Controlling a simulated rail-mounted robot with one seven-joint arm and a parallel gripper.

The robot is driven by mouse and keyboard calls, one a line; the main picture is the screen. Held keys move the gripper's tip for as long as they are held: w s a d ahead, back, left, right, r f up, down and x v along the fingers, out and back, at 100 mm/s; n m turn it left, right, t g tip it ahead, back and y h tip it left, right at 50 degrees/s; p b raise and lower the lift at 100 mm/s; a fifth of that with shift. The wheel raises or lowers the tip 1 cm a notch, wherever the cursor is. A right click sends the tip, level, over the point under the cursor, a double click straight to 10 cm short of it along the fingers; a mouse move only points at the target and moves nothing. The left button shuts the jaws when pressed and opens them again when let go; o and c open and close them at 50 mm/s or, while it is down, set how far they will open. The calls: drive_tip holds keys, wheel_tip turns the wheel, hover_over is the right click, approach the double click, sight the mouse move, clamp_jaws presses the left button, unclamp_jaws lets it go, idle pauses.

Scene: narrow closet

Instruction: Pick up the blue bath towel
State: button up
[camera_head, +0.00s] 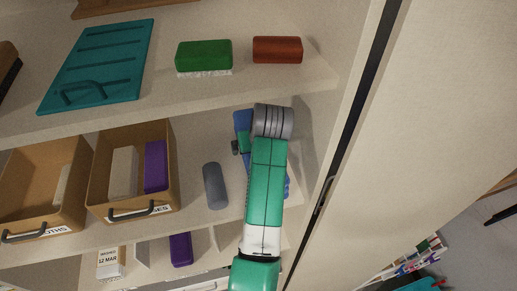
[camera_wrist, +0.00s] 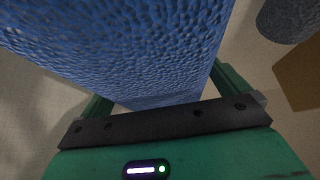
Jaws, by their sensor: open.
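The blue bath towel (camera_wrist: 130,50) fills the upper middle of the wrist view, with a bumpy, woven surface. In the head view, blue shows beside my arm (camera_head: 242,119) on the middle shelf's right end; my arm hides most of it. My gripper (camera_wrist: 165,95) is open, with its green fingers on either side of the towel's near part in the wrist view. Whether the fingers touch the towel cannot be told. In the head view my gripper is largely hidden behind my own wrist.
A grey roll (camera_head: 215,186) lies just left of the towel. Two labelled cardboard bins (camera_head: 100,205) stand further left. The upper shelf (camera_head: 180,98) holds a green brush (camera_head: 204,55), a red-brown block (camera_head: 278,49) and a teal board (camera_head: 100,62). A pale closet wall (camera_head: 340,150) is close on the right.

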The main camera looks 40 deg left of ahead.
drive_tip(key=shift+f, duration=0.1)
drive_tip(key=c, duration=1.4)
drive_tip(key=shift+o, duration=0.2)
wheel_tip(320, 180, up, 3)
drive_tip(key=shift+f+b, duration=0.1)
drive_tip(key=shift+b, duration=0.45)
drive_tip(key=shift+d+r, duration=0.15)
drive_tip(key=shift+r, duration=0.2)
drive_tip(key=s+d+b, duration=0.1)
drive_tip(key=s+d, duration=0.3)
drive_tip(key=d, duration=0.3)
drive_tip(key=s+d, duration=0.5)
drive_tip(key=d, duration=0.3)
drive_tip(key=shift+s+b, duration=0.25)
drive_tip(key=shift+b, duration=0.15)
